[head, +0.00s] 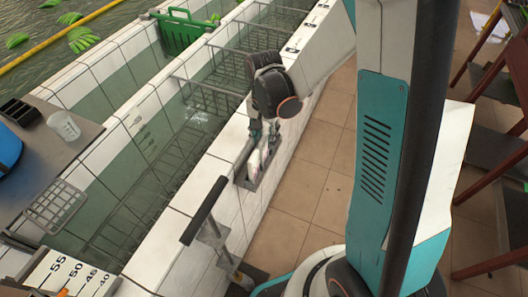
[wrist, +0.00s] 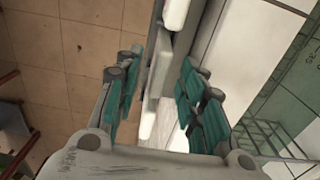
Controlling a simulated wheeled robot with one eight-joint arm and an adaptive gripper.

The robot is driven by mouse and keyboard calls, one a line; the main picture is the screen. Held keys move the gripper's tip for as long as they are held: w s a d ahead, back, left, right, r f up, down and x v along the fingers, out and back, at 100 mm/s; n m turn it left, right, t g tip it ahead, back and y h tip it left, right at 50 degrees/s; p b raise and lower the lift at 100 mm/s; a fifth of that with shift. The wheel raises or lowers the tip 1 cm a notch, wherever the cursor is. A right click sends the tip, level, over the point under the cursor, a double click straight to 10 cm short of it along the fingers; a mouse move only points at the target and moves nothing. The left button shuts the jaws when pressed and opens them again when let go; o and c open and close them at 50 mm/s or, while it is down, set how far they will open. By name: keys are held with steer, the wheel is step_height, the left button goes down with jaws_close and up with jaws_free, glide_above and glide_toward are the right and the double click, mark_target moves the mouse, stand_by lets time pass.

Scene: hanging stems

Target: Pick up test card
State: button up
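A narrow grey holder (head: 245,182) is fixed at the outer face of the white tiled wall, with a pale upright piece (head: 255,163) in it, perhaps the test card; no marking on it is readable. My gripper (head: 264,137) points down just above the holder. In the wrist view my gripper (wrist: 162,68) has its teal-padded fingers apart, one on each side of the grey holder and several white pieces (wrist: 147,118). The fingers show gaps to these pieces. Which white piece is the test card, I cannot tell.
The tiled wall (head: 215,170) borders a water basin with wire racks (head: 190,105). A black-handled post (head: 205,210) stands close to the holder. A grey counter with a clear cup (head: 63,125) is at the left. Tiled floor (head: 310,185) is open at the right.

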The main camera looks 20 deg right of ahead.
step_height(320, 180, down, 2)
steer(key=shift+r, duration=0.1)
jaws_close()
